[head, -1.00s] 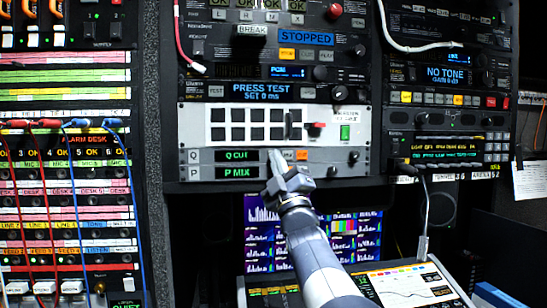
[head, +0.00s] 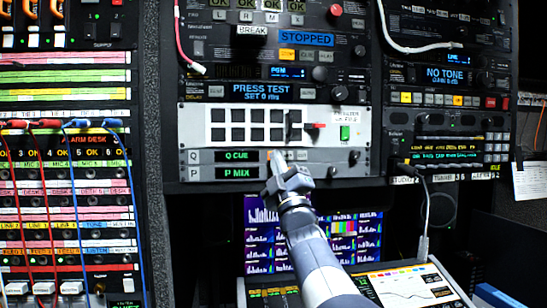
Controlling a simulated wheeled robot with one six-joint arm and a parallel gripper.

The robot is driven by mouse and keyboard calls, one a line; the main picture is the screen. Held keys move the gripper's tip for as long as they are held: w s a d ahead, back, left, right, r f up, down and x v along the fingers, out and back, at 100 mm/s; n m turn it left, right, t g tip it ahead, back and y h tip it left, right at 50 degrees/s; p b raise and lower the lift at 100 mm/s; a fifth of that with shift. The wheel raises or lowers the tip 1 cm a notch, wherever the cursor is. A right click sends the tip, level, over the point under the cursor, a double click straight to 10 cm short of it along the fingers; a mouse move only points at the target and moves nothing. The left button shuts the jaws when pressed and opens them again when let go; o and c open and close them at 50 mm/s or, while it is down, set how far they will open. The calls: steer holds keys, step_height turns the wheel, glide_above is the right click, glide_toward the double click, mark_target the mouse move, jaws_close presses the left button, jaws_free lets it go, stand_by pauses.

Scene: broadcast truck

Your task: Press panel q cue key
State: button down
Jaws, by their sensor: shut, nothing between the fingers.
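The Q panel (head: 200,156) is a grey strip low in the middle rack, with a dark display (head: 237,156) reading "Q CUE" in green. A short row of small pale keys (head: 301,155) lies right of the display, their labels too small to read. My gripper (head: 274,157) is shut and empty, pointing up at the left end of that row. Its tips overlap the leftmost key area and hide part of it; I cannot tell whether they touch it.
The P panel (head: 237,173) reading "P MIX" sits directly below, partly behind my gripper. Above is a white panel (head: 190,125) of dark square buttons with a red lever (head: 315,126). A multi-picture screen (head: 345,243) stands behind my arm.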

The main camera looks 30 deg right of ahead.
steer(key=shift+s+f, duration=0.1)
steer(key=shift+s+a+b, duration=0.15)
steer(key=shift+s+b, duration=0.25)
steer(key=shift+b, duration=0.25)
steer(key=shift+s, duration=0.15)
steer(key=s+b, duration=0.1)
steer(key=s+a+b, duration=0.1)
steer(key=s, duration=0.1)
steer(key=s+b, duration=0.1)
steer(key=shift+s+a, duration=0.25)
steer(key=shift+s, duration=0.15)
